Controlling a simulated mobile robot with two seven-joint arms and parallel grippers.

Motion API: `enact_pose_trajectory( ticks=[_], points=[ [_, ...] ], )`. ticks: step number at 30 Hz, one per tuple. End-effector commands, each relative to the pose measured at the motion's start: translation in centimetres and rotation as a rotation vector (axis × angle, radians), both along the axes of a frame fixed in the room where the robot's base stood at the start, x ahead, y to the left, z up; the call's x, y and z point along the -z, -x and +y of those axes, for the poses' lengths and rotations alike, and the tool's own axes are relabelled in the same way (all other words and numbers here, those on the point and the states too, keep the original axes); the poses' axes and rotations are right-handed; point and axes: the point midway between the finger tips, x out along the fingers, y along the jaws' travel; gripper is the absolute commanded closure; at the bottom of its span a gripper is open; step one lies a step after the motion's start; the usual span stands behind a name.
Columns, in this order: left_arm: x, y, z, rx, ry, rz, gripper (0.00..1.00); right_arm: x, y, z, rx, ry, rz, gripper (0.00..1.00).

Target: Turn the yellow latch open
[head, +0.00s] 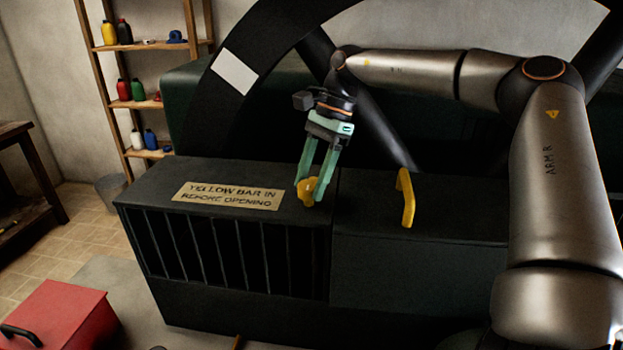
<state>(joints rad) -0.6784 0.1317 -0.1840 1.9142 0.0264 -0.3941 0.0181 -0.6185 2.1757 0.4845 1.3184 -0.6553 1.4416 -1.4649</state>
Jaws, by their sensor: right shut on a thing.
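The yellow latch (309,197) sits on top of the dark machine housing (400,285), near the seam between its barred left part and its plain right part. My right gripper (308,188) points down at it from above, with its green fingers shut on the latch. The fingers partly cover the latch, so I cannot tell its exact turn angle. My left gripper is not in view.
A yellow handle (406,198) stands on the right part of the housing. A sign plate (229,195) lies on its top left. A large dark wheel (225,100) rises behind. A red toolbox (62,318) is on the floor, and a shelf (140,80) stands at the back left.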

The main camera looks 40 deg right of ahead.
Motion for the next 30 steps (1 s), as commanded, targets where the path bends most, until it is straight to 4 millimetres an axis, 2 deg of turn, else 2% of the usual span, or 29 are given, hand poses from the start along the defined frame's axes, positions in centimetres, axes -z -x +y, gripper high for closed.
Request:
enact_pose_trajectory(
  ticks=[2,3,10,21,25,30],
  points=[
    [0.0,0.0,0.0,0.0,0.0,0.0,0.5,0.0,0.0,0.0,-0.002,0.001,-0.001,1.0],
    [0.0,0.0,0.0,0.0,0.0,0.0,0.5,0.0,0.0,0.0,-0.002,0.001,-0.001,0.43],
    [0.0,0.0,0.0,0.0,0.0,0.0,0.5,0.0,0.0,0.0,-0.001,0.0,0.0,0.17],
    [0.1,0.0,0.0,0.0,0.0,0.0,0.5,-0.6,0.0,-0.3,0.0,0.0,-0.001,0.16],
    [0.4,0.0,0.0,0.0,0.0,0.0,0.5,-2.6,0.0,-1.0,0.001,0.002,-0.006,0.16],
    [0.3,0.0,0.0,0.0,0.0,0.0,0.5,-6.2,0.1,-2.5,0.002,0.003,-0.005,0.16]
  ],
)
